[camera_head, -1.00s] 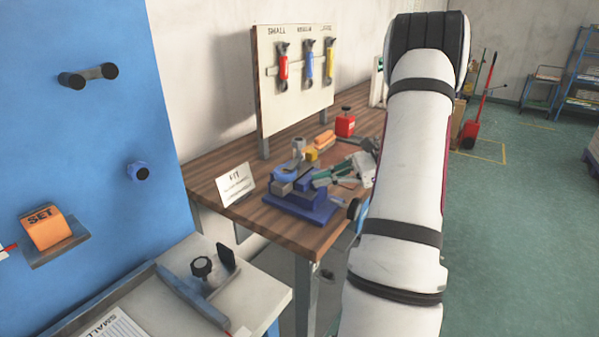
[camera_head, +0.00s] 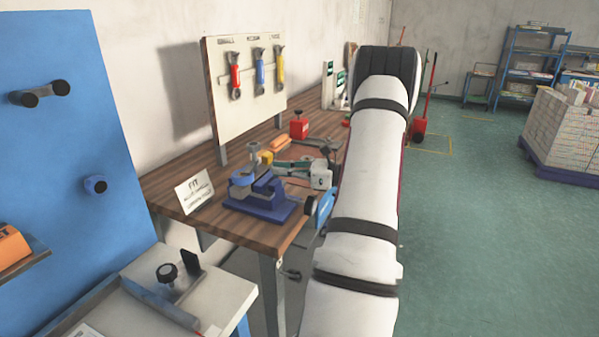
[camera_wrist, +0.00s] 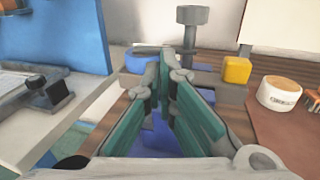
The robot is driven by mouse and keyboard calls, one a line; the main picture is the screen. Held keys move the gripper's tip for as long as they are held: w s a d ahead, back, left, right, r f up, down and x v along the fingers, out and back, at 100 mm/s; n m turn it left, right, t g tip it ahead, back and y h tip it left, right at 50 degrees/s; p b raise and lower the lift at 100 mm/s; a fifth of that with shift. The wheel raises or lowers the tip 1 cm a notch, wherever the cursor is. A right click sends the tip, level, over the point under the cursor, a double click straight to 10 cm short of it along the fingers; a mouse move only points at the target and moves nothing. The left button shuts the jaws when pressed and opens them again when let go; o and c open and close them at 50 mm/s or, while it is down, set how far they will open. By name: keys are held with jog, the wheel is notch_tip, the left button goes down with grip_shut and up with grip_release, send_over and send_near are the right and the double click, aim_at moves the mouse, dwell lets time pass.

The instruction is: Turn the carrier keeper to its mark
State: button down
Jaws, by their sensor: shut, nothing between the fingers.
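A blue fixture (camera_head: 262,204) stands on the wooden bench, with a grey bar and an upright grey post on it. I cannot tell which of its parts is the carrier keeper, and no mark can be made out. In the wrist view the post (camera_wrist: 191,32) rises just beyond my fingers, beside a blue round part (camera_wrist: 143,61). My gripper (camera_wrist: 170,74) has green fingers shut with nothing between them, pointing at the fixture. In the head view the fingers show just behind and right of the fixture; contact cannot be told. The fingers hide part of the fixture in the wrist view.
A yellow block (camera_wrist: 237,70) and a white round piece (camera_wrist: 282,93) lie right of the post. A sign (camera_head: 194,191) reading FIT stands left of the fixture. A tool board (camera_head: 246,85) stands behind. A blue panel (camera_head: 70,140) and white side table (camera_head: 205,290) are left.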

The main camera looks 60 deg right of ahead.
aim_at(254, 167)
jog(key=shift+x, duration=2.5)
